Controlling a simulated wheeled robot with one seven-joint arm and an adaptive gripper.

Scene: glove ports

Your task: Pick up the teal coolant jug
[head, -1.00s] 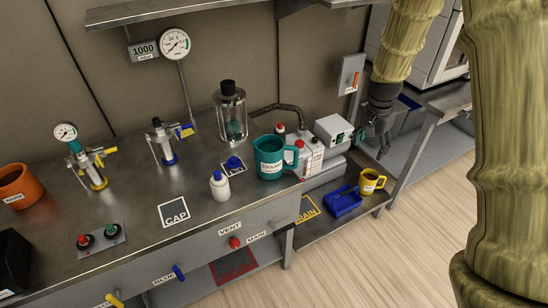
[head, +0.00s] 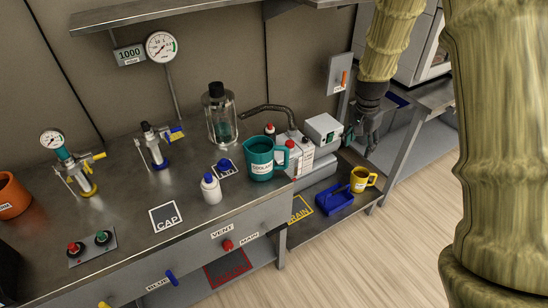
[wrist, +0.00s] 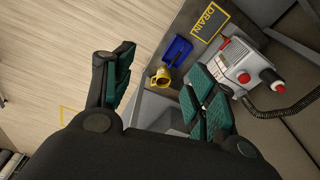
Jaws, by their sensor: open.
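The teal coolant jug (head: 260,160) stands upright on the steel bench near its right end, with its handle facing right and a white label reading COOLANT. My gripper (head: 366,150) hangs at the right, beyond the bench end and clear of the jug. In the wrist view my gripper (wrist: 162,90) is open, with two teal-padded fingers spread apart and nothing held between them. The jug is not visible in the wrist view.
Beside the jug stand a white pump unit (head: 292,155), a white bottle (head: 210,188) and a glass vessel (head: 222,117). A yellow mug (head: 361,180) and blue tray (head: 334,201) sit on the lower shelf. Open floor (head: 370,265) lies in front.

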